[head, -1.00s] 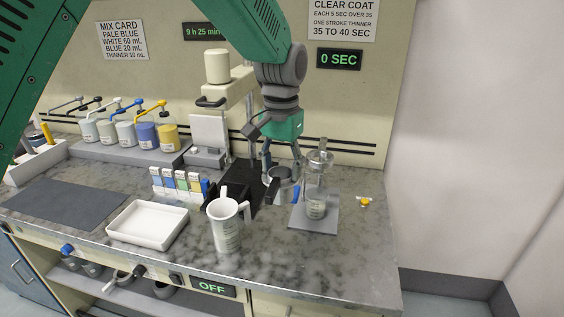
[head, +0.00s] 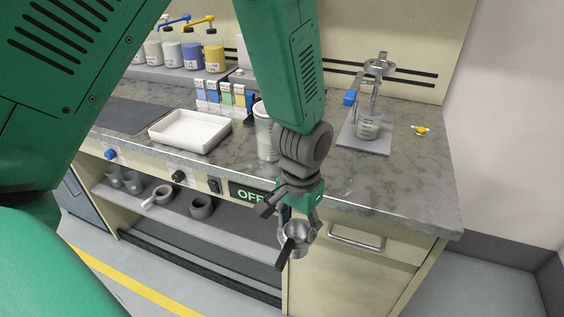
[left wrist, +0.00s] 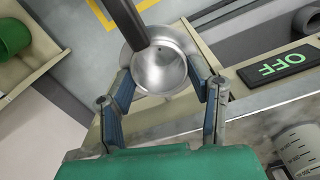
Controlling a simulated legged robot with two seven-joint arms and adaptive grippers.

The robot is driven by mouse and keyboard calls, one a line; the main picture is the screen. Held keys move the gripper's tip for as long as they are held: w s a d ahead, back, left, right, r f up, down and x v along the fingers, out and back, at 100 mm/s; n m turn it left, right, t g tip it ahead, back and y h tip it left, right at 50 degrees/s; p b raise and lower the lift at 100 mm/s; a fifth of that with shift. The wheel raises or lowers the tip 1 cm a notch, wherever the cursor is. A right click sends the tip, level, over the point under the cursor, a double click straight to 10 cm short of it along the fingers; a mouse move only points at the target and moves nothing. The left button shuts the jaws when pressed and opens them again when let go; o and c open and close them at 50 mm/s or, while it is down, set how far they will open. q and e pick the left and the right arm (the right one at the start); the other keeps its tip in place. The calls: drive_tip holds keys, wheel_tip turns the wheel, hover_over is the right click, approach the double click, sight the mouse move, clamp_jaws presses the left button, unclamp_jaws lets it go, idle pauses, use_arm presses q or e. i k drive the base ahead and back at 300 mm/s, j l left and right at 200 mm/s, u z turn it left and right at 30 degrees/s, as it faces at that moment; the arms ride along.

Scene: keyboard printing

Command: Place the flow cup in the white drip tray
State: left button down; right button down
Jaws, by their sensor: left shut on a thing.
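My left gripper (head: 301,206) is shut on the flow cup (head: 293,236), a small silver metal cup with a dark handle. It holds the cup in front of the bench's front edge, below the level of the top. In the left wrist view, the cup (left wrist: 160,68) sits between the two fingers (left wrist: 163,92), with the dark handle crossing over its bowl. The white drip tray (head: 190,131) lies on the bench to the left of and behind my gripper, and looks empty. My right gripper is not in view.
A white measuring jug (head: 265,135) stands on the bench behind my left arm, partly hidden. A grey stand with a glass jar (head: 367,128) is to the right. Color cards (head: 226,98) stand behind the tray. A drawer handle (head: 356,238) and shelf (head: 215,225) are below.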

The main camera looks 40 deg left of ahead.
sight(196, 140)
drive_tip(key=j, duration=0.8)
drive_tip(key=k+j, duration=0.15)
drive_tip(key=j, duration=0.65)
